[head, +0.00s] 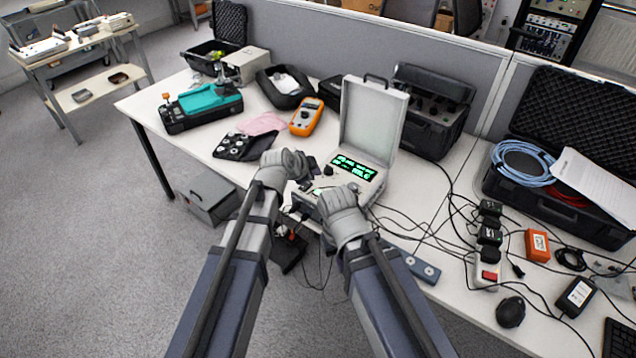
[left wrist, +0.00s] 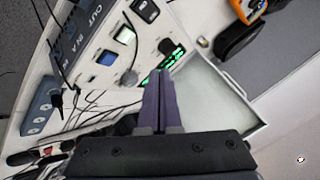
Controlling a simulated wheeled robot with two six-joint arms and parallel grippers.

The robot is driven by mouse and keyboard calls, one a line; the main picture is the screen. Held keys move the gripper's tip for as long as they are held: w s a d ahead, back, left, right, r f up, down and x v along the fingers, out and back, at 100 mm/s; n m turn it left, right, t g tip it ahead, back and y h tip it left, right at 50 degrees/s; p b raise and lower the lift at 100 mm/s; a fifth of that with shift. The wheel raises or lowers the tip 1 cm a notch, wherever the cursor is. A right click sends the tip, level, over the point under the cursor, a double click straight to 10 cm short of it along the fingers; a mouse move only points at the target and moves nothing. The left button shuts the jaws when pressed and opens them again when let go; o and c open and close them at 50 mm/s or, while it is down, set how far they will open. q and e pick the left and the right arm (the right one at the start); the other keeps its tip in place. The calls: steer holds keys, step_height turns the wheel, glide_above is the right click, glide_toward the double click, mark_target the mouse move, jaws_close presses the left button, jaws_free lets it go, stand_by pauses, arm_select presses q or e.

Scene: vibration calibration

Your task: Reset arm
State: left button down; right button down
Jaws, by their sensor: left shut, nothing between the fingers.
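My left gripper (head: 313,171) is over the left part of the calibration instrument (head: 376,125), a light-grey case with an open lid and lit green digits. In the left wrist view the two dark purple fingers (left wrist: 160,74) lie side by side, shut and empty. Their tips point at the instrument's panel (left wrist: 110,55), near a black knob and the green digits. I cannot tell whether they touch it. My right arm's grey wrist (head: 342,212) is in front of the instrument, and it hides the right fingers.
An orange multimeter (head: 306,117) and a pink cloth (head: 262,123) lie left of the instrument. Black cables and a power strip (head: 487,270) lie to its right. Open black cases stand at the back and far right. A low partition closes off the back.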

arm_select(q)
steer(key=s+a+f+n+g+y, duration=0.1)
steer(key=s+n+g+y, duration=0.1)
steer(key=s, duration=0.6)
steer(key=s+a+f+n+g+y+p, duration=0.1)
steer(key=s+a+f+n+g+y, duration=0.1)
steer(key=s+n, duration=0.3)
steer(key=s+a+f+n+g+y+p, duration=0.1)
steer(key=s+n+g, duration=0.3)
steer(key=s, duration=0.9)
steer(key=shift+a+f+y, duration=0.3)
steer(key=shift+a+y, duration=0.2)
steer(key=shift+a, duration=0.1)
